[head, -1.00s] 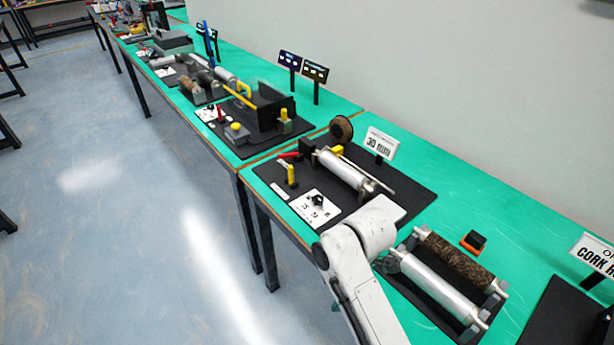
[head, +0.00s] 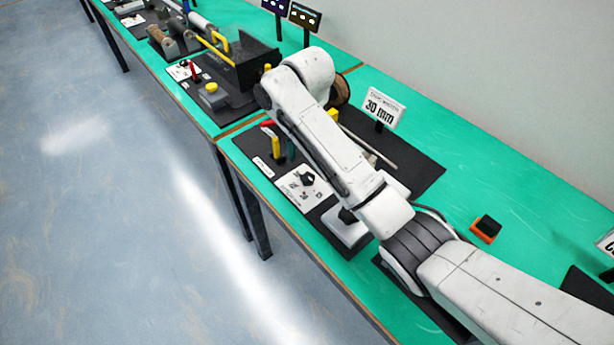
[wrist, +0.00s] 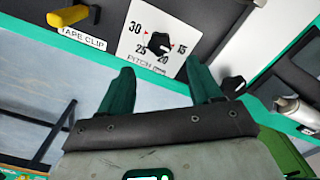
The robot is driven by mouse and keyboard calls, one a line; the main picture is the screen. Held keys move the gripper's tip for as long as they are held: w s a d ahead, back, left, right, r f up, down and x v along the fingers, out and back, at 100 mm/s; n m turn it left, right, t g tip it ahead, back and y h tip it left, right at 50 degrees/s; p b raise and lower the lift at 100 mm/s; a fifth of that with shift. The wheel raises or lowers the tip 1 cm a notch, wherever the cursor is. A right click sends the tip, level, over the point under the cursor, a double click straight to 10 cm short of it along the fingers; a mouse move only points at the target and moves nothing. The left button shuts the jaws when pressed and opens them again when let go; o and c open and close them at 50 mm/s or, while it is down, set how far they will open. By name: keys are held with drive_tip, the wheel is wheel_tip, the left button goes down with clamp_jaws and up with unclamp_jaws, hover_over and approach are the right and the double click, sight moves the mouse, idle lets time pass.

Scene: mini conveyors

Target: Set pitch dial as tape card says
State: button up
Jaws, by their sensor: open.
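The pitch dial is a black knob (wrist: 158,43) on a white plate (wrist: 185,36) marked 30, 25, 20 and 15, with small red marks by 30 and 15. I cannot tell clearly which number the knob points at. In the head view the dial (head: 307,179) sits near the bench's front edge. The tape card (head: 383,108) stands behind it and reads 30 mm. My gripper (wrist: 158,66) is open and empty, its dark green fingers pointing towards the dial plate, apart from the knob in the picture.
A yellow tape clip handle (wrist: 70,16) is beside the dial plate. A grey block (head: 347,228) stands near the front edge.

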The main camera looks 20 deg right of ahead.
sight(308, 178)
wheel_tip(308, 178, down, 7)
drive_tip(key=shift+s+f+b, duration=0.1)
drive_tip(key=shift+f+b, duration=0.1)
drive_tip(key=shift+b, duration=0.35)
drive_tip(key=shift+c, duration=0.3)
drive_tip(key=c, duration=1)
